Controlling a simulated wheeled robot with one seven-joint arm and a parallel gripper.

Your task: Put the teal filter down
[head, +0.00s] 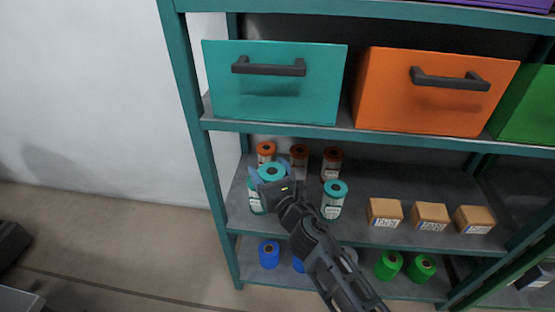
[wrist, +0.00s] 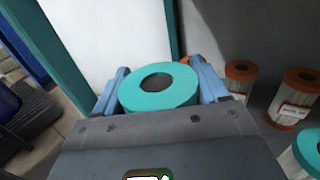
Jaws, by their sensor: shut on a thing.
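My gripper (wrist: 160,72) is shut on a teal filter (wrist: 135,100), with one blue finger on each side of it. The teal filter also shows in the head view (head: 271,169), at the left end of the middle shelf (head: 350,225). Its ring-shaped top faces up, and my gripper hides part of its body. I cannot tell whether its base touches the shelf. Another teal filter (head: 333,199) stands upright on the shelf to the right of my gripper; its edge shows at the right of the wrist view (wrist: 308,150).
Orange filters (head: 299,155) stand behind on the same shelf. Cardboard boxes (head: 384,212) stand farther right. A teal bin (head: 275,100) and an orange bin (head: 430,110) sit on the shelf above. Blue (head: 269,255) and green (head: 389,265) rolls are below. A teal upright (head: 205,165) borders the left side.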

